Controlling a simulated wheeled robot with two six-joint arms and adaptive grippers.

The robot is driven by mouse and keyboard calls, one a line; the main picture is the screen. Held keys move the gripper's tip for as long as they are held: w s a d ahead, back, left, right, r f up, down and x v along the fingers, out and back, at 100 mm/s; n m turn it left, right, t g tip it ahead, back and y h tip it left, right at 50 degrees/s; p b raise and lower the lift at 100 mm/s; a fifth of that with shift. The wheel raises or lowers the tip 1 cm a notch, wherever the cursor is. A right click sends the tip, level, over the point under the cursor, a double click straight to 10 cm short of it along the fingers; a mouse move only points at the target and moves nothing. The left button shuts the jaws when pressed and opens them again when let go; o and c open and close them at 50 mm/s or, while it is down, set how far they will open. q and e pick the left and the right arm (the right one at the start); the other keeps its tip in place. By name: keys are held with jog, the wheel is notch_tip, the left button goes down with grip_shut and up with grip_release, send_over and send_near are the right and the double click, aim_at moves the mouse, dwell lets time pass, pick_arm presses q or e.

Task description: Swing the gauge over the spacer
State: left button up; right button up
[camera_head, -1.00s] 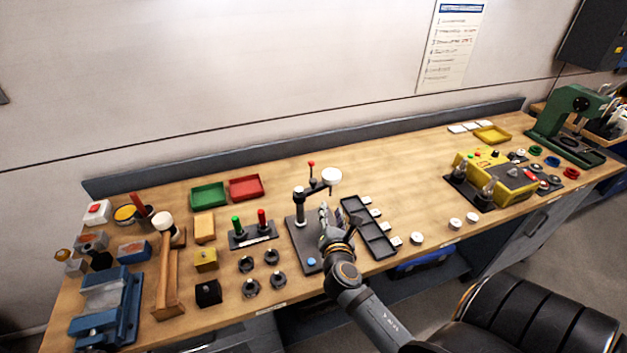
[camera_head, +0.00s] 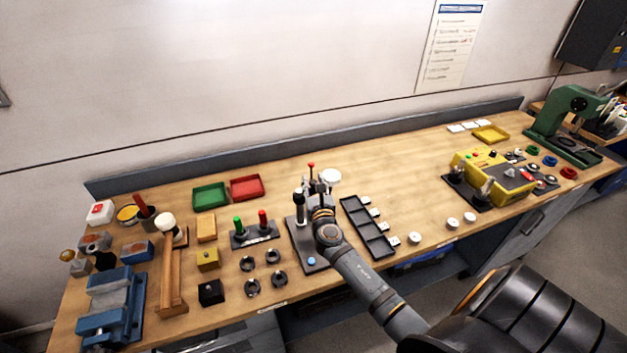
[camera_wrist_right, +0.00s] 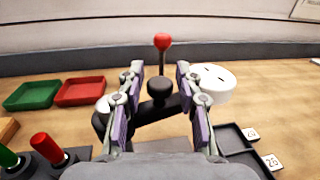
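The gauge (camera_head: 332,176) is a white round dial on a dark swing arm, on a post above a grey base plate (camera_head: 296,240). It shows in the right wrist view (camera_wrist_right: 213,84), right of the fingers. A red-tipped lever (camera_wrist_right: 162,42) rises behind a black knob (camera_wrist_right: 161,89) on the arm. My right gripper (camera_wrist_right: 156,82) is open, its fingers to the left and right of the black knob, with gaps visible. In the head view my right gripper (camera_head: 319,189) covers part of the stand. I cannot make out the spacer. My left gripper is not in view.
A dark compartment tray (camera_head: 372,236) with white labels stands right of the stand. A block with green and red handles (camera_head: 254,235) stands to its left. Red (camera_head: 246,187) and green (camera_head: 210,195) trays lie behind.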

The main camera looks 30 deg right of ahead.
jog(key=shift+w, duration=0.1)
grip_shut()
